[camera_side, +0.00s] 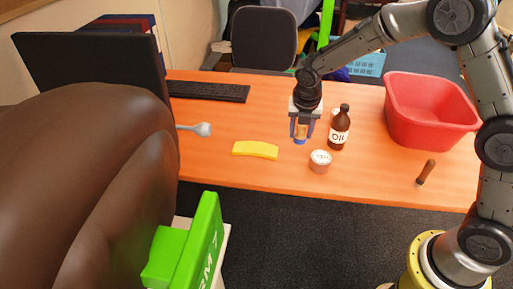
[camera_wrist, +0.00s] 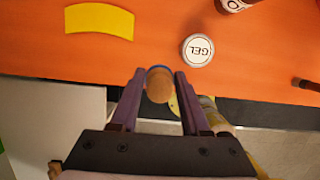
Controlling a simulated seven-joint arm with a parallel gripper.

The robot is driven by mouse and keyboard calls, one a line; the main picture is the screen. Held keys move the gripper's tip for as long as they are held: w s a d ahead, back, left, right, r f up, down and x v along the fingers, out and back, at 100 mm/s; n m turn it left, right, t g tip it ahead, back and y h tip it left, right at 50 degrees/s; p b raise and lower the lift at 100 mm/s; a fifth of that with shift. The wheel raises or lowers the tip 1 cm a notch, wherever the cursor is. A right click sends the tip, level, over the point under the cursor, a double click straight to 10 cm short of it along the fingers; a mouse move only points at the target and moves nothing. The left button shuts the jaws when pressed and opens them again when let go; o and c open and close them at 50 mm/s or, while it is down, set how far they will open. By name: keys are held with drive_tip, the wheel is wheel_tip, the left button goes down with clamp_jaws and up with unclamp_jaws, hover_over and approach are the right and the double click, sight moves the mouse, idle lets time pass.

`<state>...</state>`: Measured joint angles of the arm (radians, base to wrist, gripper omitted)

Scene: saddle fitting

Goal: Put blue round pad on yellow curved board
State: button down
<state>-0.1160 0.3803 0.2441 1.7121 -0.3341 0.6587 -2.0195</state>
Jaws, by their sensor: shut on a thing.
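The yellow curved board (camera_side: 255,150) lies on the orange table, left of my gripper (camera_side: 301,134); in the wrist view the board (camera_wrist: 99,20) is at the upper left. My gripper is shut on the tan knob of the blue round pad (camera_side: 299,141) and holds it above the table, with the blue part lowest. In the wrist view the knob sits between the fingers of my gripper (camera_wrist: 159,76), and only a blue rim of the pad (camera_wrist: 158,68) shows behind it.
A GEL jar (camera_side: 320,161) and a brown OIL bottle (camera_side: 340,128) stand right of my gripper. A red tub (camera_side: 428,110) and a wooden-handled tool (camera_side: 426,173) are farther right. A grey spoon-like thing (camera_side: 196,129) and a keyboard (camera_side: 208,91) are left. Table between pad and board looks clear.

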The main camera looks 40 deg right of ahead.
drive_tip(key=shift+a+r, duration=0.15)
drive_tip(key=shift+a, duration=0.4)
drive_tip(key=w+f, duration=0.4)
drive_tip(key=w, duration=0.5)
approach(265, 147)
drive_tip(key=shift+w+d+f, duration=0.1)
drive_tip(key=shift+d+f, duration=0.4)
drive_tip(key=shift+f, duration=0.2)
drive_tip(key=shift+w+f, duration=0.45)
drive_tip(key=shift+f, duration=0.05)
drive_tip(key=shift+a+x, duration=0.15)
drive_tip(key=shift+x, duration=0.6)
drive_tip(key=shift+a+x, duration=0.1)
drive_tip(key=shift+x, duration=0.7)
drive_tip(key=shift+s+f, duration=0.2)
drive_tip(key=shift+s, duration=0.05)
drive_tip(key=shift+c, duration=1.9)
unclamp_jaws()
